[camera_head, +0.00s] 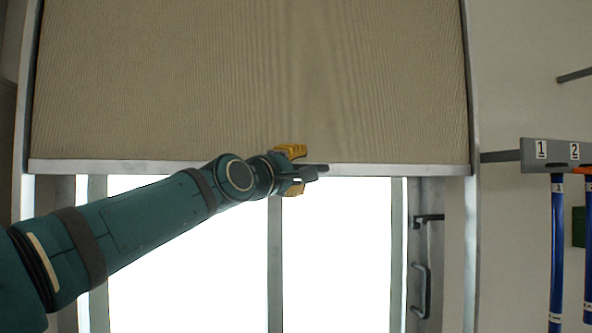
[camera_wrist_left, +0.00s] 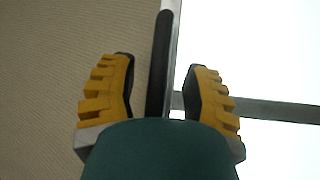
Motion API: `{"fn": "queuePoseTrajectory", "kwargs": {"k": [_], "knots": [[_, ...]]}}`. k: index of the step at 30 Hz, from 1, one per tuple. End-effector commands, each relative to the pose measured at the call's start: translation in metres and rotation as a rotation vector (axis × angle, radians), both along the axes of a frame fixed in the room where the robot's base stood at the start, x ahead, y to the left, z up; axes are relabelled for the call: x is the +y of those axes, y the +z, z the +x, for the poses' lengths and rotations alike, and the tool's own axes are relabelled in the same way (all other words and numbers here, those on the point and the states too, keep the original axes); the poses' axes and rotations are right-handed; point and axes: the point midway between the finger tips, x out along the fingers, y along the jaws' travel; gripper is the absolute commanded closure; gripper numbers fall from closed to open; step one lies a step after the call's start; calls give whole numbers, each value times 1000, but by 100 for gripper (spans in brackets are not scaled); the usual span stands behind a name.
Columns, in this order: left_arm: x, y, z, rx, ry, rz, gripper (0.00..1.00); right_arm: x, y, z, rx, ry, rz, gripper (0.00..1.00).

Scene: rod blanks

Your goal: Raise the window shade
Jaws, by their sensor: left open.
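The window shade (camera_head: 200,80) is a beige ribbed fabric covering the upper part of the window in the head view. Its bottom edge is a grey metal rail (camera_head: 400,169). A short dark handle (camera_head: 319,168) shows at the middle of the rail; it also shows in the left wrist view (camera_wrist_left: 161,50) as a black bar. My left gripper (camera_head: 298,170) is at the rail. Its yellow jaws are open, one on each side of the handle, with visible gaps in the wrist view. Part of the handle is hidden by the gripper. My right gripper is not in view.
Below the rail is bright window glass (camera_head: 335,260) with a vertical grey bar (camera_head: 274,270). A frame with a dark pull handle (camera_head: 421,290) stands to the right. Farther right, a numbered rack (camera_head: 557,154) holds blue rods (camera_head: 557,240).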

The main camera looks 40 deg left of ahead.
Motion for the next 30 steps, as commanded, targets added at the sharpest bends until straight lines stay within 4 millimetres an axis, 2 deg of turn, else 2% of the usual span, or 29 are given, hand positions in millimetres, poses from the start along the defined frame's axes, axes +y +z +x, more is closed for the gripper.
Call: {"fn": "queuePoseTrajectory", "kwargs": {"k": [5,15,19,24,30], "knots": [[-1,-1,-16,-2,1,0,52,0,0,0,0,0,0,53],[-5,-11,-81,-1,1,-1,52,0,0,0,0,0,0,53],[-7,-14,-100,-1,1,0,52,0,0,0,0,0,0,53],[-8,-16,-114,0,0,1,52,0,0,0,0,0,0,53],[-8,-17,-117,1,0,0,52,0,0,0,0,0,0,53]]}}
